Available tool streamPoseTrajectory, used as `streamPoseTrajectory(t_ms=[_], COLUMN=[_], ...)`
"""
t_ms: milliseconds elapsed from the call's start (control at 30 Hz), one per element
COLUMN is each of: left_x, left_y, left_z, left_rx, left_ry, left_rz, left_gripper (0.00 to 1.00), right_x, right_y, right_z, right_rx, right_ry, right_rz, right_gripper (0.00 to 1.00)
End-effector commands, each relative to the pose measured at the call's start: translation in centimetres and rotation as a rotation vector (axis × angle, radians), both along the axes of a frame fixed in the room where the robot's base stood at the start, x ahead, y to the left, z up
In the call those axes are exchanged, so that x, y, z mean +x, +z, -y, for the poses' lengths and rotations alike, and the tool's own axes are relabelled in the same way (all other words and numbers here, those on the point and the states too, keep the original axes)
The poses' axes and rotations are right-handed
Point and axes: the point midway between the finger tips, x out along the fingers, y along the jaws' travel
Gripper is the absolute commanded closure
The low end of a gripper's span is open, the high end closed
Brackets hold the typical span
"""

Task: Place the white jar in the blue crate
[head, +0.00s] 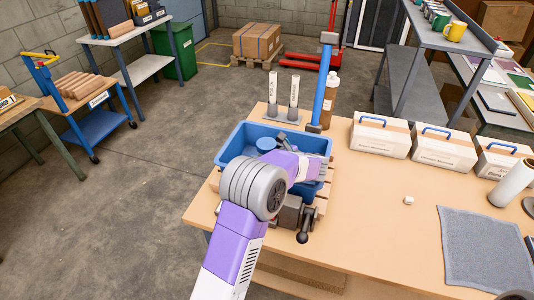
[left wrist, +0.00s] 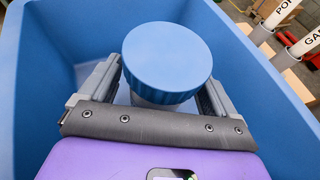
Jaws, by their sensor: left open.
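The white jar shows mainly as its round blue lid (left wrist: 167,55) in the left wrist view, with a little pale body below it. It is inside the blue crate (left wrist: 40,60). In the head view the lid (head: 265,144) shows near the crate's back wall. My left gripper (left wrist: 158,92) reaches down into the crate, with one finger on each side of the jar. The fingers are open, with gaps beside the jar. The jar's base is hidden. In the head view my left arm covers much of the crate (head: 237,142). My right gripper is not in view.
Two labelled white posts (head: 293,97), a brown bottle (head: 331,100) and a blue upright (head: 321,90) stand behind the crate. White boxes (head: 380,138) line the table's back right. A grey mat (head: 480,245) lies at right. The table's middle is mostly clear.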

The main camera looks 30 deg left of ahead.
Motion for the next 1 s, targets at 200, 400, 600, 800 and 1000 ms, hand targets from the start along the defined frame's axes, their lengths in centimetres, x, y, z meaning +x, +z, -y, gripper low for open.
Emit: streamPoseTrajectory(t_ms=[200, 400, 600, 800, 1000], left_x=[0.0, -0.6, -1.6, -2.4, -2.7], left_y=[0.5, 1.8, 3.5, 4.6, 4.9], left_z=[0.0, 3.0, 7.0, 9.8, 10.8], left_rx=[0.0, -0.001, 0.0, 0.0, 0.0], left_ry=[0.001, -0.006, -0.004, -0.003, 0.0], left_rz=[0.002, 0.001, 0.001, 0.001, 0.0], left_gripper=[0.09, 0.09, 0.09, 0.09, 0.09], right_x=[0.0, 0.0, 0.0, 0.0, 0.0], right_y=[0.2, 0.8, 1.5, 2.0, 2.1], right_z=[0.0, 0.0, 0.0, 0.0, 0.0], right_rx=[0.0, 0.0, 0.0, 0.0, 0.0], right_ry=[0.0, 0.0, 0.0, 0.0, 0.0], right_rz=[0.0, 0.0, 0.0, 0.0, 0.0], right_gripper=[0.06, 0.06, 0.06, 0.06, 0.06])
